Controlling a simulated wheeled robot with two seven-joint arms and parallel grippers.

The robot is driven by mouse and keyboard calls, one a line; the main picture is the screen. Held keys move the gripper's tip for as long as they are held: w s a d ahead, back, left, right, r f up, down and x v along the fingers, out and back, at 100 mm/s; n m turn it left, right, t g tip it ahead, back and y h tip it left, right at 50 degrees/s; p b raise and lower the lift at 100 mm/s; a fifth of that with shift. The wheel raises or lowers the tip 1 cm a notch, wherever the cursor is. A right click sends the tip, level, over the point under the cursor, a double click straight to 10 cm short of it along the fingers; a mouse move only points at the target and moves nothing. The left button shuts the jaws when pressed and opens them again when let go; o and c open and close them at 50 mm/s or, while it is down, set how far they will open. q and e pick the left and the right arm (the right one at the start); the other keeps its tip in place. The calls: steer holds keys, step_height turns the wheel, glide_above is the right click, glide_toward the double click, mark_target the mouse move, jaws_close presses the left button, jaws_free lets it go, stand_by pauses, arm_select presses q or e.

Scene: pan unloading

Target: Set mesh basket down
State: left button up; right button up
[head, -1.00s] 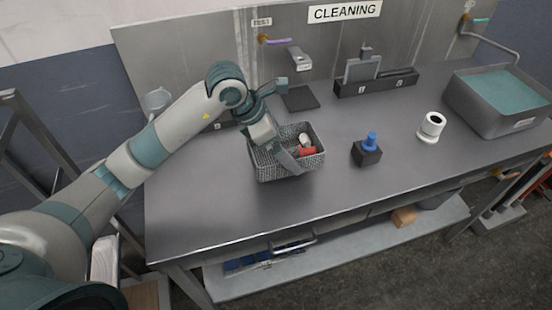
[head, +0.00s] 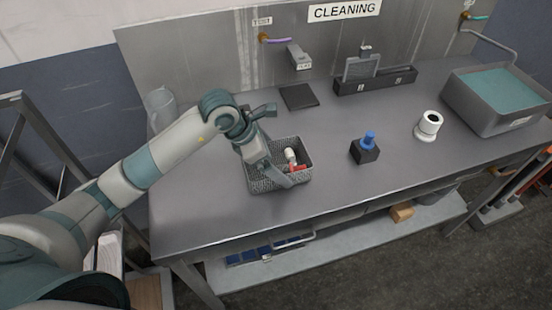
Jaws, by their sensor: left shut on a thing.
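The grey mesh basket (head: 264,186) is at the front left of the steel table. It holds a white piece (head: 290,155) and a red piece (head: 298,167); my gripper hides part of the inside. My left gripper (head: 280,177) comes in from the upper left and is shut on the basket at its near side. The basket looks level and at or very near the tabletop; I cannot tell whether it touches. My right gripper is not in view.
A black block with a blue knob (head: 365,151) stands right of the basket. Farther right are a white cylinder (head: 428,126) and a grey tub of teal liquid (head: 488,112). A dark pad (head: 298,97) and a black rack (head: 375,83) lie behind. The table (head: 215,215) is clear in front.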

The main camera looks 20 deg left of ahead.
arm_select(q)
steer(key=shift+f, duration=0.35)
steer(key=o, duration=0.9)
steer(key=shift+f, duration=0.1)
steer(key=shift+r, duration=0.2)
